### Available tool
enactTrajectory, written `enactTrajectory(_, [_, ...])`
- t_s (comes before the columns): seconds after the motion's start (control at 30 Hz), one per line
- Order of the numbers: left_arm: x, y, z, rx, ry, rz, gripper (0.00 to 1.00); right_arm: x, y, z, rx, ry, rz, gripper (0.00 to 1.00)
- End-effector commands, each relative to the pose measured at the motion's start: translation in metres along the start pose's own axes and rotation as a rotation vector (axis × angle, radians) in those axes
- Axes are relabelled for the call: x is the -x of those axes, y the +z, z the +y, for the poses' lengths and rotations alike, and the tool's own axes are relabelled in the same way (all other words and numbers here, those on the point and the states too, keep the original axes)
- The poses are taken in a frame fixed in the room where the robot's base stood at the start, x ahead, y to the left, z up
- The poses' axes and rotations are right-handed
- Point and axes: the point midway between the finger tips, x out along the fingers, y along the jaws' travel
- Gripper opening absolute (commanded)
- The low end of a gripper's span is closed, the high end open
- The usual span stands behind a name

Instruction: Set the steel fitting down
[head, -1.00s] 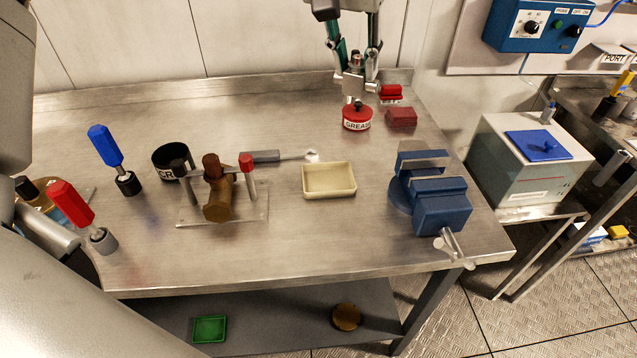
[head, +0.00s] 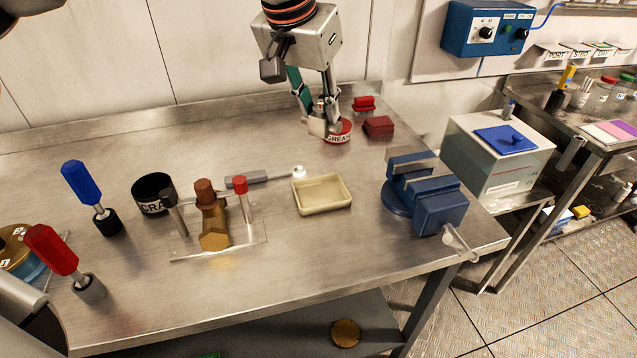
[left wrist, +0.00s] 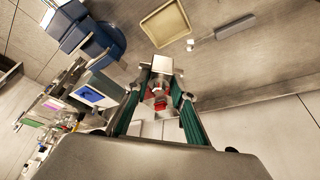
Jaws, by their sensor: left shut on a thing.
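My left gripper (head: 323,122) is low over the back of the steel bench (head: 290,245), in front of and slightly left of the red grease tin (head: 340,136). It is shut on the steel fitting (head: 319,104), a small grey piece mostly hidden between the fingers. In the left wrist view the fitting (left wrist: 158,90) shows between the two green-sided fingers (left wrist: 160,88), with red behind it. I cannot tell whether the fitting touches the bench or the gripper touches the tin. My right gripper is not in view.
A dark red block (head: 378,126) and a red-topped item (head: 364,104) stand right of the tin. A cream tray (head: 322,207), a blue vise (head: 425,192) and a brass valve on a plate (head: 212,225) are nearer. The bench left of the gripper is bare.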

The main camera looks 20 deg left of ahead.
Motion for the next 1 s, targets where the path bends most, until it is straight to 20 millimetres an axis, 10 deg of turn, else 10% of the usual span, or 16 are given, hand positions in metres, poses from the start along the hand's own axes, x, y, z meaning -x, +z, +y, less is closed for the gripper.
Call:
enactTrajectory(0.4, [-0.090,0.039,0.000,-0.001,0.001,-0.002,0.00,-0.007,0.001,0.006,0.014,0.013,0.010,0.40])
enactTrajectory(1.0, [-0.144,0.061,0.000,-0.001,0.001,0.000,0.00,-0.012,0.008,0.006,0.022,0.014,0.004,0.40])
